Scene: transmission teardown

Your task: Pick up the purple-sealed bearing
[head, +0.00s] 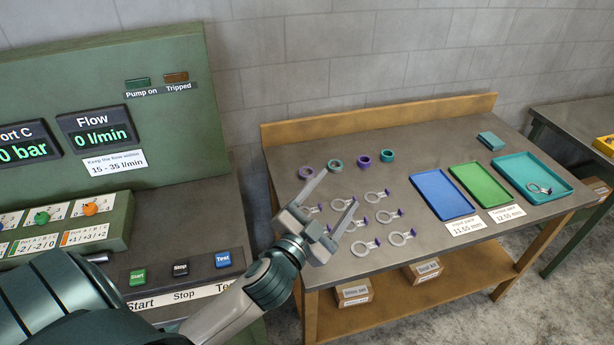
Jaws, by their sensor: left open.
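A grey-and-purple ring (306,172), which looks like the purple-sealed bearing, lies at the back left of the brown-framed table. A more solid purple ring (364,161) lies farther right in the same row; the details are too small to be sure which is the bearing. A grey-and-teal ring (335,165) sits between them, and a solid teal ring (387,155) ends the row. My left gripper (340,187) is open and empty, its fingers spread over the table's left part, in front of the row. My right gripper is out of view.
Several grey rings with purple tabs (401,238) lie around and right of my left gripper. A blue tray (416,181), a green tray (457,170) and a teal tray (560,192) holding one tabbed ring stand at right. A green control panel (200,120) stands left.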

